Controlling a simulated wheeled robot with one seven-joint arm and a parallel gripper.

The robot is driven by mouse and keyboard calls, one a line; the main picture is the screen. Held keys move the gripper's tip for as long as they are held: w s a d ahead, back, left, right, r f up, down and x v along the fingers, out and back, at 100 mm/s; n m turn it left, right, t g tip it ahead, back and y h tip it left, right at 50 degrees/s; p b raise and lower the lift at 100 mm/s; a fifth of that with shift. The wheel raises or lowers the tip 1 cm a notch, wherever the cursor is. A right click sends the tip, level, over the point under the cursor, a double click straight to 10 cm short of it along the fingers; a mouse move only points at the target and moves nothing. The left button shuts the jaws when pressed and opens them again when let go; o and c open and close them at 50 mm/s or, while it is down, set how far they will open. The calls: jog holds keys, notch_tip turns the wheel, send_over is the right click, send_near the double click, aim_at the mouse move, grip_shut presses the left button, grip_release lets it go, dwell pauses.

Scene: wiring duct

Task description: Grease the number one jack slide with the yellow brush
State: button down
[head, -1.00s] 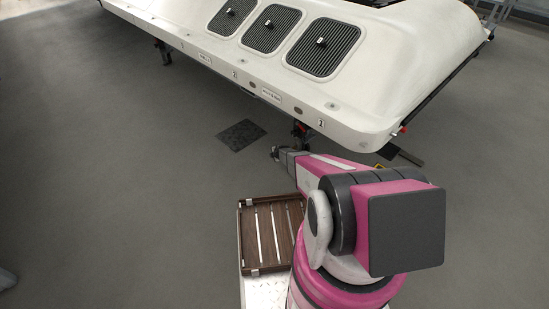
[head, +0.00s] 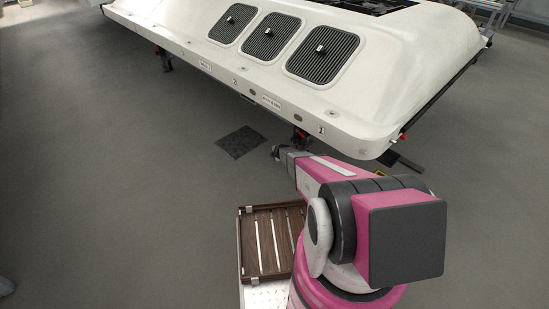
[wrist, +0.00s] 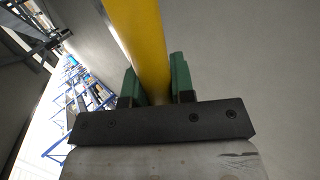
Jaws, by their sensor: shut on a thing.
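In the wrist view my gripper (wrist: 158,85) is shut on the yellow brush (wrist: 137,30), its green fingers on both sides of the yellow handle. The bristle end is out of view. In the head view my gripper (head: 277,152) is small and points left, just below the white body's near edge; the brush cannot be made out there. A dark jack with red on it (head: 299,138) hangs under the near edge beside my arm, partly hidden. Another jack (head: 165,60) stands further left.
The large white body (head: 375,122) with dark grilles (head: 322,50) overhangs the top of the head view. A dark mat (head: 241,141) lies on the floor left of my gripper. A slatted brown tray (head: 247,240) is beside my base. The grey floor at left is clear.

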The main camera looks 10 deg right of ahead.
jog(key=shift+f, duration=4.55)
jog(key=shift+w+r, duration=0.1)
jog(key=shift+r, duration=1.6)
jog(key=shift+s+a+r, duration=0.1)
jog(key=shift+r, duration=1.35)
jog(key=shift+s+r, duration=0.1)
jog(key=shift+r, duration=1.35)
jog(key=shift+w+f, duration=0.2)
jog(key=shift+f, duration=4.45)
jog(key=shift+s, duration=0.1)
